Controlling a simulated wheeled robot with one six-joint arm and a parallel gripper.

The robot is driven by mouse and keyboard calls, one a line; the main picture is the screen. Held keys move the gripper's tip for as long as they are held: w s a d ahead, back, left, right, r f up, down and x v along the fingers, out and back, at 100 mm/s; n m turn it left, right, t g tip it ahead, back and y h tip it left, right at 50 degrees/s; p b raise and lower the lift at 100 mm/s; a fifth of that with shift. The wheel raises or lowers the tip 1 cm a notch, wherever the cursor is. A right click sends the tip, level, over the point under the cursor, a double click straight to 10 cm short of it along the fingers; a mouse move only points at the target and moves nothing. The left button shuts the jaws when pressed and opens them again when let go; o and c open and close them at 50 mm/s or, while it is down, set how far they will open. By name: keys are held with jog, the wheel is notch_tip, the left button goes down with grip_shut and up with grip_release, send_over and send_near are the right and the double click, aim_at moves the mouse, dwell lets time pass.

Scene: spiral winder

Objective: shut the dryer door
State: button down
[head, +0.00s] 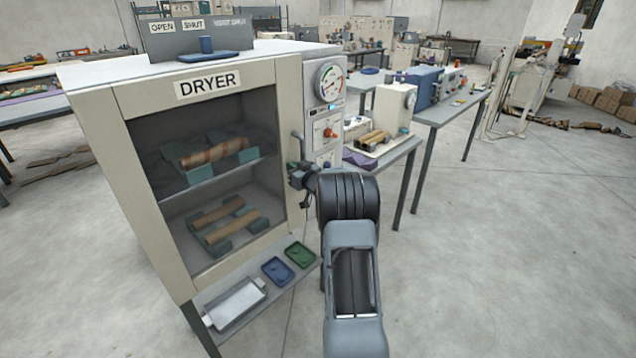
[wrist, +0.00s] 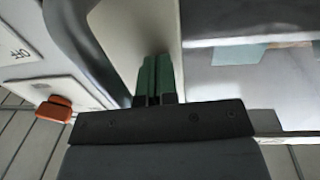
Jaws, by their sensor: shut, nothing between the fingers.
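The dryer (head: 190,47) is a cream cabinet at the left in the head view. Its door (head: 288,110) has a large window, with wrapped rolls on cradles behind it. The door looks shut or nearly so; I cannot tell whether a small gap remains. A grey handle (head: 297,146) is on the door's right side. My gripper (head: 296,176) is shut and empty, at the door's right edge just below the handle. In the wrist view its green fingertips (wrist: 155,80) point at the cream door frame (wrist: 130,30), beside the grey handle (wrist: 75,45). Contact is unclear.
A control panel with a gauge (head: 329,82) and an orange knob (wrist: 55,108) is beside the door. A shelf below holds a white tray (head: 234,304), a blue tray (head: 278,270) and a green tray (head: 300,254).

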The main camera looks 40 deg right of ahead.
jog(key=s+d+b, duration=0.2)
jog(key=s, duration=1.1)
jog(key=shift+s+d+f, duration=0.15)
jog(key=shift+s+f, duration=0.1)
jog(key=shift+s, duration=0.1)
jog(key=s+d+f+m+g+h, duration=0.4)
jog(key=d+f+g+h, duration=0.15)
jog(key=f, duration=0.25)
jog(key=s+a+f+m+g+h, duration=0.1)
jog(key=s+a+g, duration=0.4)
jog(key=g, duration=0.1)
jog(key=s+a+r+n+g+y, duration=0.1)
jog(key=s+a, duration=0.3)
jog(key=a, duration=0.6)
jog(key=s+a+r+n+g+y, duration=0.1)
jog(key=s+a+r+n+y, duration=0.1)
jog(key=a, duration=0.9)
jog(key=s+a+r+n+g+y, duration=0.1)
jog(key=s+a+r+y, duration=0.2)
jog(key=s+a, duration=0.4)
jog(key=a+r, duration=0.1)
jog(key=a, duration=0.3)
jog(key=shift+n, duration=0.3)
